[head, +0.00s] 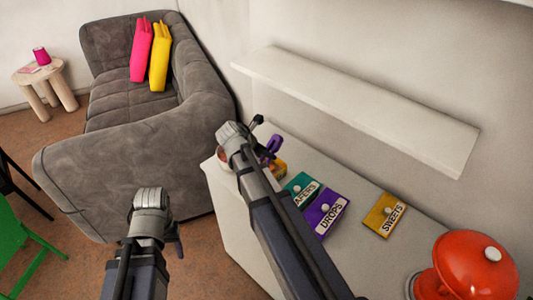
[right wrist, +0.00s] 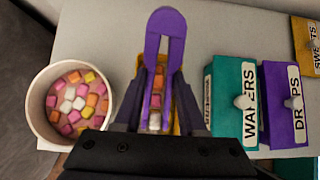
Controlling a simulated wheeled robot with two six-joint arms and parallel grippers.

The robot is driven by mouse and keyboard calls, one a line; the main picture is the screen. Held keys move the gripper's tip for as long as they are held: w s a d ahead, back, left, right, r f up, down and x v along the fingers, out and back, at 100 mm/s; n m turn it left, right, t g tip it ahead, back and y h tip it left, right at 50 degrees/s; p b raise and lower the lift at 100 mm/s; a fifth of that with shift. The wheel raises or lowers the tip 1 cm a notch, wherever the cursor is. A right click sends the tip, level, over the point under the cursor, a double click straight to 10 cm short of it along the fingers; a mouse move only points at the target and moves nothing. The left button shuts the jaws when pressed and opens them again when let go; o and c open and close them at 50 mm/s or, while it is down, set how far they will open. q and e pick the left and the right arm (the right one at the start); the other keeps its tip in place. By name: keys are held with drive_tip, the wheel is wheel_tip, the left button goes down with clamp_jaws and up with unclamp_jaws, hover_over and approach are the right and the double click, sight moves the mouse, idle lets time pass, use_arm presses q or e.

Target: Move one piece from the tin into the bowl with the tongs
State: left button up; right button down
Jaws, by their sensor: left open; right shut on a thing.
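My right gripper (right wrist: 157,82) is shut on the purple tongs (right wrist: 166,22), which also show in the head view (head: 270,148). Between the tongs' arms I see orange, pink and white pieces, in what looks like an open yellow tin (right wrist: 173,122) below. The tin shows partly in the head view (head: 281,168), behind my right arm. I cannot tell whether the tongs' tips touch or grip a piece. The round pale bowl (right wrist: 38,112) stands left of the tin and holds several coloured pieces. My left gripper (head: 176,238) is open, mostly hidden by its wrist, off the counter's left side.
A teal WAFERS tin (right wrist: 228,85) and a purple DROPS tin (right wrist: 280,80) stand right of the yellow tin. A yellow SWEETS panel with a knob (head: 385,215) lies further right. A shelf (head: 360,100) hangs above the counter.

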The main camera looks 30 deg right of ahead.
use_arm(q)
wheel_tip(320, 180, up, 10)
drive_tip(key=p, duration=0.8)
drive_tip(key=shift+f+p, duration=0.15)
drive_tip(key=shift+p, duration=0.25)
use_arm(e)
wheel_tip(320, 180, up, 10)
drive_tip(key=shift+f, duration=0.15)
